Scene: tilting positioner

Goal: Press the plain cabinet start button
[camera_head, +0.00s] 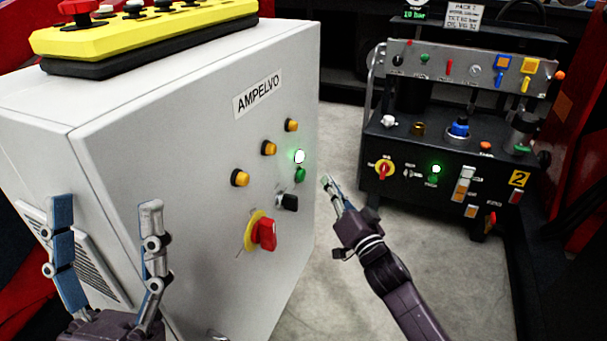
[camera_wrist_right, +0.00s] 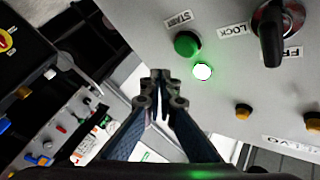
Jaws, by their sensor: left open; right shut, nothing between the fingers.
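The green start button (camera_head: 300,174) is on the front panel of the plain light-grey cabinet (camera_head: 185,165). In the right wrist view the green button (camera_wrist_right: 187,43) has a START label beside it. A lit lamp (camera_head: 299,157) glows white-green next to the button; it also shows in the right wrist view (camera_wrist_right: 203,71). My right gripper (camera_head: 327,184) is shut and empty, its tips just right of the button in the head view. In the wrist view its tips (camera_wrist_right: 161,75) lie below-left of the button, with no contact visible. My left gripper (camera_head: 106,203) is open and empty before the cabinet's left part.
The panel also has a black knob (camera_head: 287,202), a red-and-yellow rotary switch (camera_head: 264,234) and three amber lamps (camera_head: 240,178). A yellow pendant (camera_head: 150,35) lies on the cabinet. A black rack (camera_head: 440,145) stands at right, with bare floor between.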

